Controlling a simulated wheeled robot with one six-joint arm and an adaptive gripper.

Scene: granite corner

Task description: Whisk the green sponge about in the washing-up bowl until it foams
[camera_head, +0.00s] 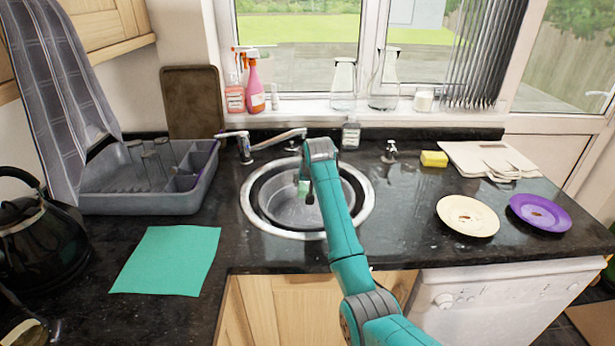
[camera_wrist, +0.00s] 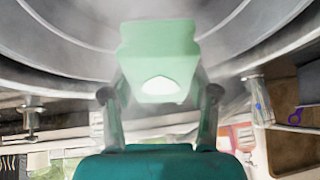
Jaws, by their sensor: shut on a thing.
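The green sponge (camera_head: 303,187) is small and pale in the head view, partly hidden by my arm. It shows large in the wrist view (camera_wrist: 158,45), with a white patch on its near end. My gripper (camera_wrist: 160,92) is shut on the sponge, a finger on each side. In the head view my gripper (camera_head: 307,194) is over the round metal bowl (camera_head: 287,212) at the sink, and the sponge appears within its rim. I cannot tell whether the bowl is separate from the sink, or whether the sponge touches its bottom. I see no clear foam.
A tap (camera_head: 270,141) reaches over the bowl's back edge. A grey dish rack (camera_head: 150,203) and teal cloth (camera_head: 168,260) lie left. A yellow sponge (camera_head: 434,159), cream plate (camera_head: 467,228) and purple plate (camera_head: 558,220) lie right. Counter beside the bowl's right is clear.

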